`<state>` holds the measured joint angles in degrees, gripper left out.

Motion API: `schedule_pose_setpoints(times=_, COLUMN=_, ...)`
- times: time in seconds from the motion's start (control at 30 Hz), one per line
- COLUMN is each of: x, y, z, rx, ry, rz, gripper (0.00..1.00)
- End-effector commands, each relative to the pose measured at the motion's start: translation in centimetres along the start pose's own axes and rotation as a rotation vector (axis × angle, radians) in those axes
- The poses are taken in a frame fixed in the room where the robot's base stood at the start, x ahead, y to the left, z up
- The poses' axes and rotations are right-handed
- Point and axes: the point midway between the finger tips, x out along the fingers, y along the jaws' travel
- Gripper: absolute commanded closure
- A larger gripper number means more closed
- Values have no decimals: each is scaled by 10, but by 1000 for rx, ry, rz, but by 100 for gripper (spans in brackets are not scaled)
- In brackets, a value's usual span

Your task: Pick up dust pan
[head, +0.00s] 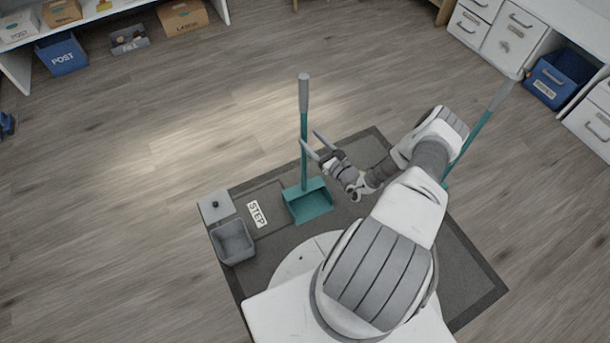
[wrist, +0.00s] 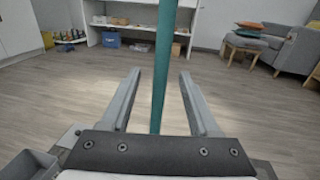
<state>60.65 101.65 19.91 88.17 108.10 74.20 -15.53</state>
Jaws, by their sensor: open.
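The dust pan (head: 308,203) is teal, with a long upright teal handle topped by a grey grip. It stands on the dark mat (head: 375,148) in the head view. My gripper (head: 311,141) is open beside the handle, at about the middle of its height. In the wrist view the teal handle (wrist: 163,70) runs upright between the two open fingers of my gripper (wrist: 160,85), with a gap on each side. The pan itself is hidden in the wrist view.
A second teal pole (head: 478,130) with a grey grip stands behind my arm. A grey bin (head: 233,242) and a STEP label (head: 257,214) are at the mat's left. Blue boxes (head: 62,54) and white drawers (head: 513,38) line the edges.

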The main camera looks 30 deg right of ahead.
Motion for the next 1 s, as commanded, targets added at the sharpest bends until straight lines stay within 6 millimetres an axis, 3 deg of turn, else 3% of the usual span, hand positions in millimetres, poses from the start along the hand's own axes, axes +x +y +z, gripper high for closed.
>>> schedule_pose_setpoints(times=0.13, x=20, y=1, z=-2, rx=-1, ry=0, rz=2, gripper=38)
schedule_pose_setpoints(times=0.37, x=32, y=0, z=-2, rx=0, ry=1, rz=1, gripper=38)
schedule_pose_setpoints(times=0.7, x=76, y=-1, z=-2, rx=0, ry=1, rz=3, gripper=38)
schedule_pose_setpoints(times=0.9, x=78, y=-2, z=0, rx=1, ry=1, rz=2, gripper=38)
schedule_pose_setpoints(times=1.0, x=78, y=-2, z=0, rx=1, ry=1, rz=2, gripper=53)
